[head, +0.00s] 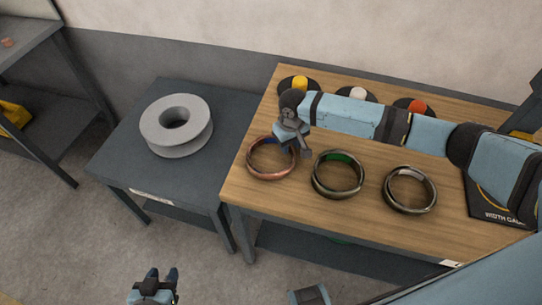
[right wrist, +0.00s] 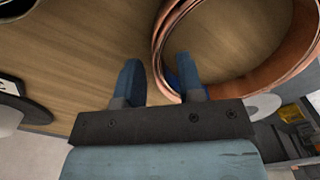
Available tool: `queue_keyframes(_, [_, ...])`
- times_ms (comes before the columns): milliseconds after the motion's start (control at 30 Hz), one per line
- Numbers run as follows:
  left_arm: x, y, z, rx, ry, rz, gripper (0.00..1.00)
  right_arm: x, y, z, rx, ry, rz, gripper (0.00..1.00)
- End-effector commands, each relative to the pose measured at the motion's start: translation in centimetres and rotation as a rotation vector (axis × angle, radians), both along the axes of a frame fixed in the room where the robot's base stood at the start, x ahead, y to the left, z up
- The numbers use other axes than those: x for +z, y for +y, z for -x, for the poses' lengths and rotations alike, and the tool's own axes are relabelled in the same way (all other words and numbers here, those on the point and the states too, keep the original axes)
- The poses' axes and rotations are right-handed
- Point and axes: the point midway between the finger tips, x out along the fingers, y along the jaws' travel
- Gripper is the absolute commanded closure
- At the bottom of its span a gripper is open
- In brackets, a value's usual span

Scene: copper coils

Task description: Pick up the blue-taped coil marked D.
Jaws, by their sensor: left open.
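A copper-coloured coil (head: 258,172) lies at the left end of the wooden bench, with a blue patch at its far inner side; no letter is readable. My right gripper (head: 306,152) is over the coil's far right rim. In the right wrist view its fingers (right wrist: 160,82) are apart, with the coil's rim (right wrist: 159,48) between them. The right finger is inside the ring and the left finger is outside, with a gap to the rim. My left gripper (head: 160,274) is open and empty, low in front of the dark side table.
A green-taped coil (head: 320,188) and another dark coil (head: 392,201) lie to the right on the wooden bench (head: 300,205). Yellow (head: 299,82), white (head: 358,93) and red (head: 417,106) topped black discs stand behind. A grey spool (head: 160,135) stands on the dark side table (head: 128,152).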

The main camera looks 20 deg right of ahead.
Motion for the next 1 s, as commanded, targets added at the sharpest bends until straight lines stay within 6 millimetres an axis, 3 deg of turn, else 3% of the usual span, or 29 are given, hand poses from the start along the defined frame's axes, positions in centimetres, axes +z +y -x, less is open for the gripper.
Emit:
queue_keyframes(33, [0.0, 0.0, 0.0, 0.000, 0.000, 0.000, 0.57, 0.0, 0.0, 0.0, 0.000, 0.000, 0.000, 0.70])
queue_keyframes(167, [0.0, 0.0, 0.0, 0.000, 0.000, 0.000, 0.57, 0.0, 0.0, 0.0, 0.000, 0.000, 0.000, 1.00])
queue_keyframes(667, [0.1, -0.1, 0.0, -0.001, 0.000, 0.001, 0.57, 0.6, 0.0, -0.1, 0.000, -0.001, 0.000, 1.00])
queue_keyframes(867, [0.2, -0.1, 0.0, -0.001, -0.002, 0.000, 0.57, 3.0, 0.0, -0.1, 0.000, -0.003, -0.002, 1.00])
queue_keyframes(1000, [0.4, -0.1, 0.0, -0.001, -0.004, -0.001, 0.57, 6.2, 0.0, -0.1, 0.000, -0.005, -0.002, 1.00])
